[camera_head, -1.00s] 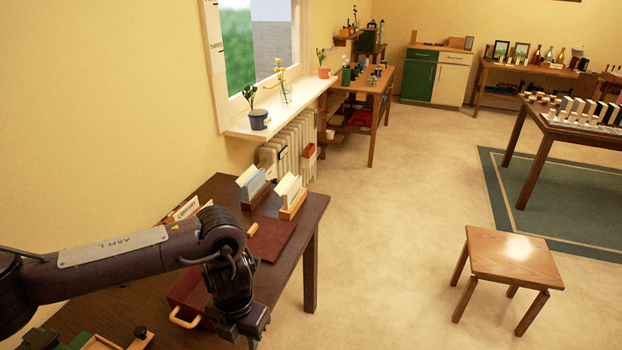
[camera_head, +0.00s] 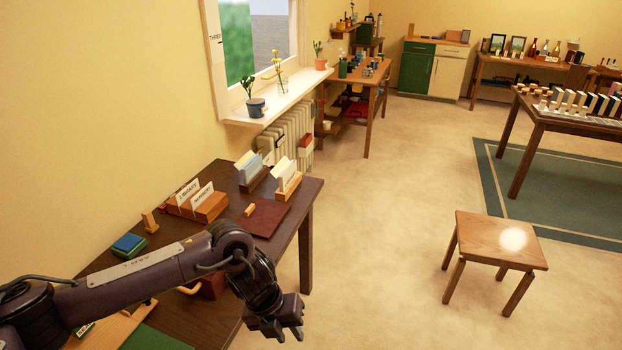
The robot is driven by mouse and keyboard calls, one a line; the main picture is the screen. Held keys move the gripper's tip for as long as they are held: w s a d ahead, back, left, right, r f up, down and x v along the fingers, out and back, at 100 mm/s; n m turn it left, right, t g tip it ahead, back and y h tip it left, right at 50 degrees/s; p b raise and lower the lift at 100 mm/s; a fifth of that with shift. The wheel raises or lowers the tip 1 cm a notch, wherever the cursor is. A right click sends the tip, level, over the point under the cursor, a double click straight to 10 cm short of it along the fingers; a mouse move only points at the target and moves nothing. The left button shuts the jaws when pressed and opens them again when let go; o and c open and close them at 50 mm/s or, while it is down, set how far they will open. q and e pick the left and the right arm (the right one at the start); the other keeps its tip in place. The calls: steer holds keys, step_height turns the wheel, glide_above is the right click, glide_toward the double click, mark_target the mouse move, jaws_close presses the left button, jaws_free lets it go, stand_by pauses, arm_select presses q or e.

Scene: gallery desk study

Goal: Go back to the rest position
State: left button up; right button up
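My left arm comes in from the left above the dark wooden desk (camera_head: 276,222). My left gripper (camera_head: 290,335) hangs just past the desk's right edge, over the floor. Its fingers are spread, with nothing seen between them. My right gripper is out of view. On the desk, a card holder (camera_head: 212,208) with labelled cards stands near the wall. Two more card holders (camera_head: 247,180) (camera_head: 287,186) stand at the far end, beside a flat dark red board (camera_head: 262,219).
A wooden stool (camera_head: 490,236) stands on the open floor at right. A white windowsill (camera_head: 290,97) with potted plants runs above a radiator (camera_head: 292,135). A blue and green stack (camera_head: 129,244) lies at the desk's wall side. The floor between desk and stool is clear.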

arm_select(q)
steer(key=w+d+f+n+t+h, duration=0.2)
steer(key=w+d+f+n+h, duration=0.25)
steer(key=d+f+n, duration=0.45)
steer(key=s+a+f+n+t+y, duration=0.1)
steer(key=s+a+f+n+t, duration=0.1)
steer(key=a+f+n, duration=0.35)
steer(key=s+a+f+n+t, duration=0.1)
steer(key=s+a+f+n, duration=0.2)
steer(key=f+n, duration=0.6)
steer(key=s+a+f+n+g+y, duration=0.1)
steer(key=s+a+f+n+y, duration=0.15)
steer(key=s+a+f, duration=0.5)
steer(key=s+a+f+n+y, duration=0.2)
steer(key=s+a+f+n, duration=0.2)
steer(key=s+f, duration=0.55)
steer(key=s+a+f+n+g+y, duration=0.1)
steer(key=s+a+f+n, duration=0.1)
steer(key=s, duration=0.8)
steer(key=s+a+f+n+g+y, duration=0.1)
steer(key=s+a, duration=0.4)
steer(key=s, duration=0.5)
steer(key=shift+s+f+n+g+y, duration=0.3)
steer(key=shift+f+n+g, duration=0.25)
steer(key=shift+f, duration=0.3)
